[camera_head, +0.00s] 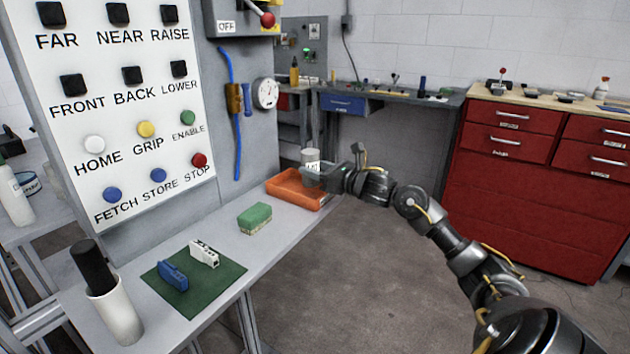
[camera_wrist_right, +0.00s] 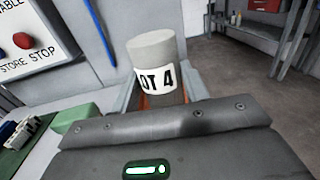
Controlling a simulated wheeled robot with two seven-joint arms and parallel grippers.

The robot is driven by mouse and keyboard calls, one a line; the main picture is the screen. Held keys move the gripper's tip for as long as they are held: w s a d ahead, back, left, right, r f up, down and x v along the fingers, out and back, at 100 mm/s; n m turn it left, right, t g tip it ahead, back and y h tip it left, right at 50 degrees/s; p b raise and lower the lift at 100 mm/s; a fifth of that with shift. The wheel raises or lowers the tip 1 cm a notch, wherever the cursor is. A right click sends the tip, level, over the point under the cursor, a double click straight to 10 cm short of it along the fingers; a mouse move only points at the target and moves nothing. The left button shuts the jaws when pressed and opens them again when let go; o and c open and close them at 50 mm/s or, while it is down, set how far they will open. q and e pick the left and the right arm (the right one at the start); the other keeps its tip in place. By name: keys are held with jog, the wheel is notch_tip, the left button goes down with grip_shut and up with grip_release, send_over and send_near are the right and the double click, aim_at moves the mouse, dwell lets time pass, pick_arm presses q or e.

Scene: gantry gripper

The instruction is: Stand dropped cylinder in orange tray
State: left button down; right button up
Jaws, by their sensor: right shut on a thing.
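The orange tray (camera_head: 296,190) sits at the far end of the grey bench, below the gauge. A pale grey cylinder (camera_head: 311,155) with a white label stands upright at the tray, between the fingers of my right gripper (camera_head: 318,172). In the right wrist view the cylinder (camera_wrist_right: 153,62) shows a label ending in "OT 4", and my right gripper (camera_wrist_right: 158,98) is shut on it. Its lower end is hidden, so I cannot tell whether it touches the tray floor. A strip of the orange tray (camera_wrist_right: 150,101) shows behind it. My left gripper is not in view.
A green-topped sponge block (camera_head: 254,218) lies on the bench nearer me. A green mat (camera_head: 194,276) holds a blue and a white small device. A white holder with a black-handled item (camera_head: 113,309) stands at the near left. The button panel (camera_head: 125,110) rises behind the bench.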

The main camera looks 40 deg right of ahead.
jog(key=shift+w+d+f, duration=0.1)
jog(key=shift+w+f, duration=0.1)
jog(key=shift+w, duration=0.05)
notch_tip(320, 180, down, 3)
jog(key=shift+w+d+f, duration=0.1)
jog(key=shift+w, duration=0.05)
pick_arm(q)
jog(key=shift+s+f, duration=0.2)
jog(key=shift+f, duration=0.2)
pick_arm(e)
jog(key=shift+f, duration=0.1)
jog(key=o, duration=1)
jog(key=shift+f, duration=0.1)
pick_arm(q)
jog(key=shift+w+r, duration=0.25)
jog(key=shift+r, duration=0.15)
pick_arm(e)
jog(key=o, duration=0.4)
jog(key=shift+o, duration=0.2)
